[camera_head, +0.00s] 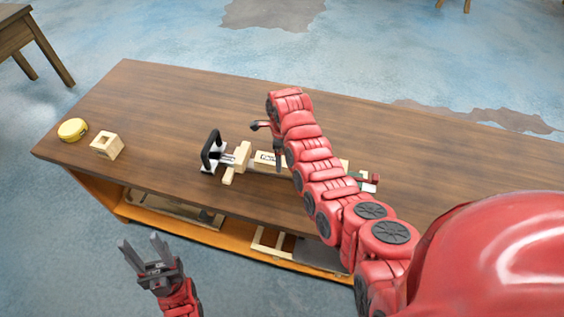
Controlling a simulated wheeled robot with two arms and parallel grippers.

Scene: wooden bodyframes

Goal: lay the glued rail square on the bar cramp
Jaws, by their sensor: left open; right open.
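The bar cramp lies on the wooden bench, with its black handle end (211,151) at the left. Its red and green end (373,179) shows to the right of my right arm. A pale wooden rail with dark marking (267,158) lies along the cramp's line, partly hidden behind my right arm; I cannot tell whether it rests squarely. My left gripper (143,247) is open and empty in front of the bench, low in the view.
Pale wooden blocks (242,152) sit by the cramp's handle end. A hollow wooden block (107,145) and a yellow tape measure (73,129) stand at the bench's left end. Wooden frames (268,243) lie on the lower shelf. The bench top's (180,100) back left is clear.

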